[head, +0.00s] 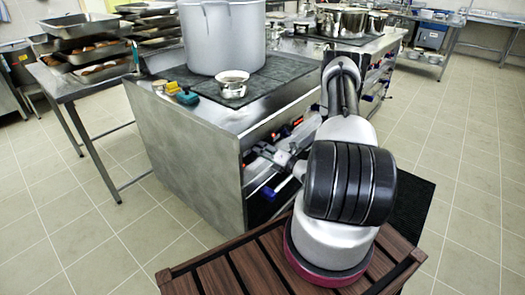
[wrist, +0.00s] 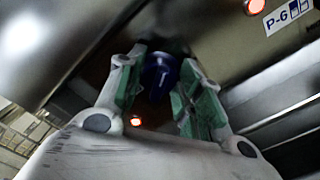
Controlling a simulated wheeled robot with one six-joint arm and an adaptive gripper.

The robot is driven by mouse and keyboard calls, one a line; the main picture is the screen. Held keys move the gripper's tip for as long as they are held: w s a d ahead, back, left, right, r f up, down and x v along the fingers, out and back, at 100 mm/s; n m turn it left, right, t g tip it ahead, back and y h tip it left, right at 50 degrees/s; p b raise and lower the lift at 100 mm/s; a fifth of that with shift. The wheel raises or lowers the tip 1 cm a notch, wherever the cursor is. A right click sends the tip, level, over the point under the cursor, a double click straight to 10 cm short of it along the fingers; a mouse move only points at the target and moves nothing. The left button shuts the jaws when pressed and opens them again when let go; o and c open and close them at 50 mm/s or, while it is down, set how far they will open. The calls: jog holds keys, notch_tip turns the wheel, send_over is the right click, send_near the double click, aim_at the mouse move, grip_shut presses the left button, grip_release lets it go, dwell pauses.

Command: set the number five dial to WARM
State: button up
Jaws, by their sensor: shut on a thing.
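A blue dial (wrist: 158,82) with a pale mark on its face sits between the green-padded fingers of my gripper (wrist: 158,90) in the wrist view. The fingers are closed on the dial from both sides. The dial's own number and the WARM marking cannot be read. In the head view, my gripper (head: 272,153) reaches the front of the stove (head: 190,140), among its red and blue dials. The held dial cannot be made out there.
A "P-6" label (wrist: 288,15) and a glowing orange-red light (wrist: 254,6) are at the upper right in the wrist view. Another red light (wrist: 136,121) glows below the held dial. A large pot (head: 222,40) and a small pot (head: 232,84) stand on the stove.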

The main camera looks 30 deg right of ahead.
jog(key=o, duration=1)
jog(key=shift+s+d, duration=0.1)
jog(key=v, duration=1.1)
jog(key=shift+s+d, duration=0.1)
jog(key=shift+s, duration=0.3)
